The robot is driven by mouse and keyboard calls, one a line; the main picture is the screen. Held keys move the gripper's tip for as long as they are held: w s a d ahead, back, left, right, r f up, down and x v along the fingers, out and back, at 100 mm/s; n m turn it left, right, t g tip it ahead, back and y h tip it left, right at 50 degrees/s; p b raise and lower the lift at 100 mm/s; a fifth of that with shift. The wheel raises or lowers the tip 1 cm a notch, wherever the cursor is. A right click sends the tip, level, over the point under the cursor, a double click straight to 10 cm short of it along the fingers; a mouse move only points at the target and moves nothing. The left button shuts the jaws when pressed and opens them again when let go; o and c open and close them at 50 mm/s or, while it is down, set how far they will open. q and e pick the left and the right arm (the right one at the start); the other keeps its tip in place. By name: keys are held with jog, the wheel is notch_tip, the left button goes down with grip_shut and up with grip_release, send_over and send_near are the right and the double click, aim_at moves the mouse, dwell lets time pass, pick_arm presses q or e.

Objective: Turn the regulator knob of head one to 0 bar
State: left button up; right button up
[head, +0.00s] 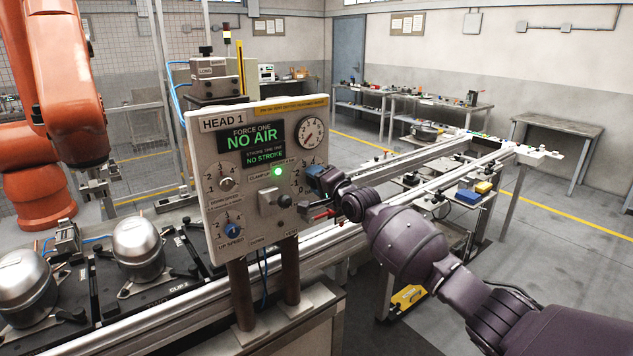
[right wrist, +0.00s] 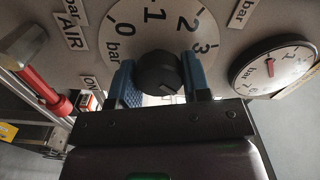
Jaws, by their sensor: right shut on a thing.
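The head 1 panel (head: 211,190) shows NO AIR and NO STROKE on its displays (head: 252,138), with a green lamp lit. My right gripper (head: 314,182) is at the panel's right side. In the right wrist view its blue fingers (right wrist: 160,85) are shut on the black regulator knob (right wrist: 158,70), one on each side. The dial plate (right wrist: 122,22) around the knob reads 0, 1, 2, 3 and bar. I cannot tell for certain which mark the knob points to. In the head view the gripper hides the knob. My left gripper is not in view.
A round gauge (head: 311,132) sits above the regulator; it also shows in the right wrist view (right wrist: 275,70). A red-handled valve (right wrist: 42,85) is close to the gripper. An orange robot arm (head: 65,75) and metal compressors (head: 138,245) stand left. A conveyor frame runs behind my arm.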

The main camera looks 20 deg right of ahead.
jog(key=n, duration=0.4)
jog(key=shift+n, duration=0.4)
jog(key=n, duration=0.4)
jog(key=shift+a+r, duration=0.1)
jog(key=shift+r, duration=0.05)
jog(key=n+p, duration=0.1)
jog(key=n, duration=0.4)
jog(key=shift+a, duration=0.1)
jog(key=n, duration=0.4)
jog(key=shift+s+a+n, duration=0.1)
jog(key=shift+n, duration=0.2)
jog(key=n, duration=0.4)
jog(key=shift+p, duration=0.4)
jog(key=n, duration=0.5)
jog(key=shift+a, duration=0.1)
jog(key=n, duration=0.4)
jog(key=shift+f, duration=0.25)
jog(key=shift+n, duration=2.1)
